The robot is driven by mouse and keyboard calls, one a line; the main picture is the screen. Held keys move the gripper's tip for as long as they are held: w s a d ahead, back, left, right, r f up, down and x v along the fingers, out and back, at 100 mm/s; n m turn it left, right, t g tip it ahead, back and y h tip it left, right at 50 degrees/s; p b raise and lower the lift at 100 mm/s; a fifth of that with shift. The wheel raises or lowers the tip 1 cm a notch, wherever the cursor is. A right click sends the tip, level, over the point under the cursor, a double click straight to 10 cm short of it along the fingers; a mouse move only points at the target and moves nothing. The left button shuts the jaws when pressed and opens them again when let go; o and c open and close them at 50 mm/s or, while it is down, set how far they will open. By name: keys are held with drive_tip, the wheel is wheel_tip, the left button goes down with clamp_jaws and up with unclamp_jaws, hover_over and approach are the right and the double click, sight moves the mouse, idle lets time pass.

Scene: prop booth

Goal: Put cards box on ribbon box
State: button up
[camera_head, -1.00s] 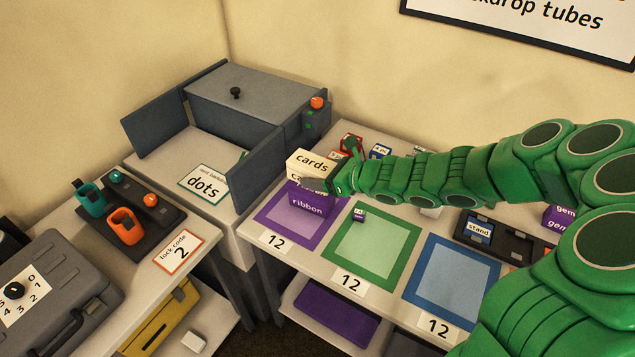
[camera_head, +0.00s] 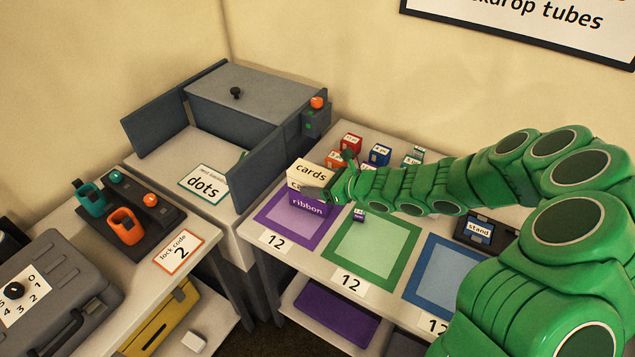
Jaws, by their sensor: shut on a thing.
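The cream cards box (camera_head: 311,173) is directly above the purple ribbon box (camera_head: 306,206), with no clear gap between them; I cannot tell whether its weight rests there. The ribbon box stands on the purple-framed square mat (camera_head: 281,234). My gripper (camera_head: 329,188) comes in from the right and is shut on the cards box at its right end. Its fingers hide part of the cards box's lower front and the ribbon box's upper right corner.
Small red and blue boxes (camera_head: 380,154) stand behind my gripper. The blue-framed mat (camera_head: 439,286) is clear. A grey door panel (camera_head: 257,168) stands left of the cards box.

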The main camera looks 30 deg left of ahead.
drive_tip(key=shift+f, duration=0.1)
drive_tip(key=o, duration=1.2)
drive_tip(key=shift+c, duration=0.2)
drive_tip(key=v, duration=1.2)
drive_tip(key=shift+d, duration=0.1)
